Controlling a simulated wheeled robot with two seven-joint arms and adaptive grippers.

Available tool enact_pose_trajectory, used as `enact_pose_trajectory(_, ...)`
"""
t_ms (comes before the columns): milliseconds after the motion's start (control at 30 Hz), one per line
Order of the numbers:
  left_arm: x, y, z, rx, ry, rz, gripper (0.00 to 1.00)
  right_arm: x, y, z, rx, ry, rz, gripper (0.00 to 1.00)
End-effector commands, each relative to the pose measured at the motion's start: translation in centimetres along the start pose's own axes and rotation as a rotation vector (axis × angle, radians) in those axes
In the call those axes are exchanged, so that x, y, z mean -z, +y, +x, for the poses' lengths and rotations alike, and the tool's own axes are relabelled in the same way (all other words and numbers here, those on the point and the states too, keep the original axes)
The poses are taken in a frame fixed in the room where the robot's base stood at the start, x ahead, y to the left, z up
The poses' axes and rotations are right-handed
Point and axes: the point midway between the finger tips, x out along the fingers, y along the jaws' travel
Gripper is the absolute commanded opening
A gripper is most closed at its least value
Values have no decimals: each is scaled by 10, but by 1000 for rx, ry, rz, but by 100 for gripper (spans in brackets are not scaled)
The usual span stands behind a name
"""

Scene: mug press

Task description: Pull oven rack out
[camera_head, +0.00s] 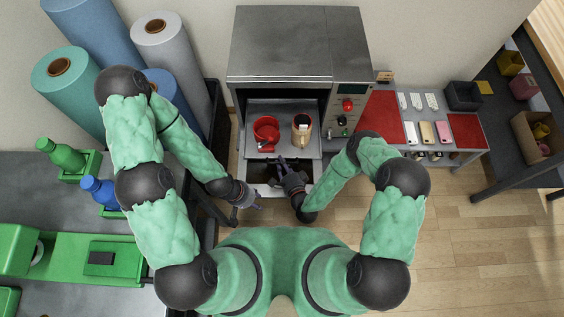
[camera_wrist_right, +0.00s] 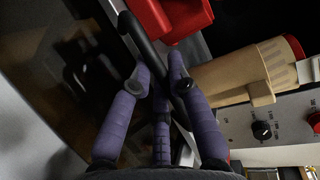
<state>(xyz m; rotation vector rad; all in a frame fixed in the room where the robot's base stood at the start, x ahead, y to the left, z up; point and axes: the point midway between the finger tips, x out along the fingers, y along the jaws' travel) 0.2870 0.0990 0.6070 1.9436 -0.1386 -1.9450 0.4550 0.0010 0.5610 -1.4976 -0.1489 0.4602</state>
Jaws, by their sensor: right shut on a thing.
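The oven (camera_head: 296,45) stands open at the top centre, its dark interior facing me. The grey oven rack (camera_head: 283,112) sits at the oven mouth and seems to extend forward from it. A red mug (camera_head: 265,132) and a tan mug (camera_head: 302,130) rest on it. My right gripper (camera_head: 282,168) is at the rack's front edge, and in the right wrist view (camera_wrist_right: 160,75) its fingers are closed around a black bar handle (camera_wrist_right: 146,40). My left gripper (camera_head: 255,202) hangs empty to the lower left of the rack, apart from it; its finger opening is unclear.
The oven's control panel (camera_head: 346,110) has a red knob. A side table (camera_head: 420,150) with red mats stands at right, a green bench (camera_head: 70,255) at left. Large fabric rolls (camera_head: 165,50) stand at upper left. Wooden floor (camera_head: 480,230) is clear at right.

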Motion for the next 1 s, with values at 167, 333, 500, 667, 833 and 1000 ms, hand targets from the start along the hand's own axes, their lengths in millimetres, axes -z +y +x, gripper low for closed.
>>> enact_pose_trajectory(167, 0, 0, 0, 0, 0, 0, 40, 0, 1, 0, -3, 0, 2, 41)
enact_pose_trajectory(333, 0, 0, 0, 0, 0, 0, 40, 0, 1, 0, -2, 0, 1, 44)
enact_pose_trajectory(500, 0, 0, 0, 0, 0, 0, 40, 0, 0, -1, -1, 0, 1, 44)
enact_pose_trajectory(667, 0, 0, 0, 0, 0, 0, 40, 0, 1, -12, -4, 0, 2, 44)
enact_pose_trajectory(833, 0, 0, 0, 0, 0, 0, 40, 1, 1, -40, -5, 4, 4, 44)
enact_pose_trajectory(1000, 0, 0, 0, 0, 0, 0, 40, 1, 1, -70, -4, 5, 4, 44)
